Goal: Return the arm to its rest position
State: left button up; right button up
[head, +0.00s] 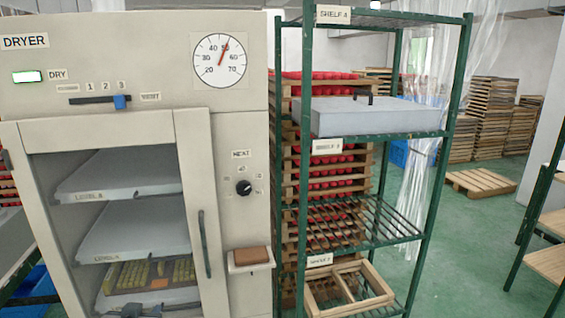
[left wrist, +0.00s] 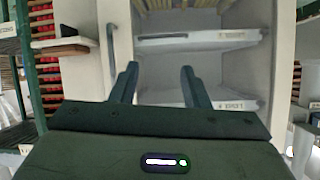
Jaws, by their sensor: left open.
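My left gripper (head: 130,311) shows as a small dark shape at the bottom edge of the head view, in front of the dryer's lower opening. In the left wrist view its two fingers (left wrist: 158,72) are apart with nothing between them, pointing toward the dryer front. The dryer (head: 240,130) has two grey trays, an upper one (head: 120,172) and a middle one (head: 135,228). Below them is a tray with yellow pieces (head: 155,272). I cannot tell if the dryer's glass is shut over them. My right gripper is in neither view.
The dryer's door handle (head: 204,243) and a small ledge with a brown block (head: 250,256) stick out on the right. A green rack (head: 428,190) stands beside it, with a grey slab (head: 375,117) and a wooden frame (head: 350,290). Green floor (head: 470,240) is open farther right.

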pick_arm(q)
jog(key=s+d+f+g+h, duration=0.1)
jog(key=s+d+f+g, duration=0.15)
jog(key=s+f, duration=0.55)
jog(key=s+d+f+m+g, duration=0.1)
jog(key=s+f+g, duration=0.25)
jog(key=s, duration=0.95)
jog(key=s+d+f+g+h, duration=0.1)
jog(key=s+f+g, duration=0.3)
jog(key=s, duration=0.6)
jog(key=s+a+f+x, duration=0.1)
jog(key=s+x, duration=0.2)
jog(key=x, duration=1.2)
jog(key=s+x, duration=0.3)
jog(key=x, duration=1.1)
jog(key=s+a+f+g, duration=0.1)
jog(key=s+f, duration=1.6)
jog(key=f, duration=0.3)
jog(key=shift+s+a, duration=0.2)
jog(key=shift+a, duration=0.2)
jog(key=shift+f, duration=0.15)
